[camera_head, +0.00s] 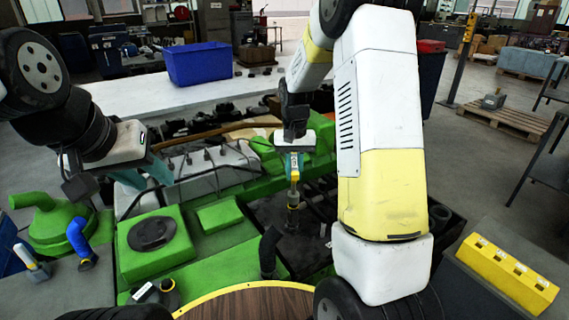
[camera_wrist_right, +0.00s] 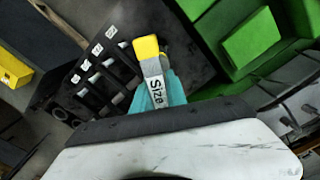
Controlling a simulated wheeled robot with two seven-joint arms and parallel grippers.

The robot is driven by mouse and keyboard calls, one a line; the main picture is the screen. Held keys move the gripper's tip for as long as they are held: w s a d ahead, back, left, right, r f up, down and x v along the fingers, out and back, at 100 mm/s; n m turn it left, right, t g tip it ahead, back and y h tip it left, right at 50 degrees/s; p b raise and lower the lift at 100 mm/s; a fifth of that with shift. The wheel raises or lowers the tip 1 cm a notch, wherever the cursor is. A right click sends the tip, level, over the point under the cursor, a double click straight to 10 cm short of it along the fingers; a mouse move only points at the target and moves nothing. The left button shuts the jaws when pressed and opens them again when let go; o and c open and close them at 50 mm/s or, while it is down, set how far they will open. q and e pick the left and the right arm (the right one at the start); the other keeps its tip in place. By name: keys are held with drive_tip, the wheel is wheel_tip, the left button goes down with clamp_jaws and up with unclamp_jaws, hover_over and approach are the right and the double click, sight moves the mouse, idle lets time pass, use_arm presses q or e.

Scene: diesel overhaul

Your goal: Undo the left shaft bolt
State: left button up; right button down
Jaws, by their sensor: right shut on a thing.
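My right gripper (camera_head: 293,170) points down over the dark part of the green engine (camera_head: 160,248). It is shut on an upright tool (camera_head: 293,190) with a yellow section and a dark lower end. Whether the tool's lower end touches anything is unclear. I cannot make out the left shaft bolt. My left gripper (camera_head: 145,176) hangs over the engine's left part, its teal fingers apart and apparently empty.
A black rack with labelled slots (camera_wrist_right: 98,72) lies beside the tool. A yellow block (camera_head: 505,270) is at right. A blue bin (camera_head: 198,63) stands on the white table behind.

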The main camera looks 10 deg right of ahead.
drive_tip(key=shift+f, duration=0.75)
drive_tip(key=n, duration=0.4)
drive_tip(key=shift+n, duration=0.3)
drive_tip(key=n, duration=0.3)
drive_tip(key=shift+r, duration=0.1)
drive_tip(key=n, duration=2.5)
drive_tip(key=shift+w+r+n, duration=0.1)
drive_tip(key=shift+n, duration=0.2)
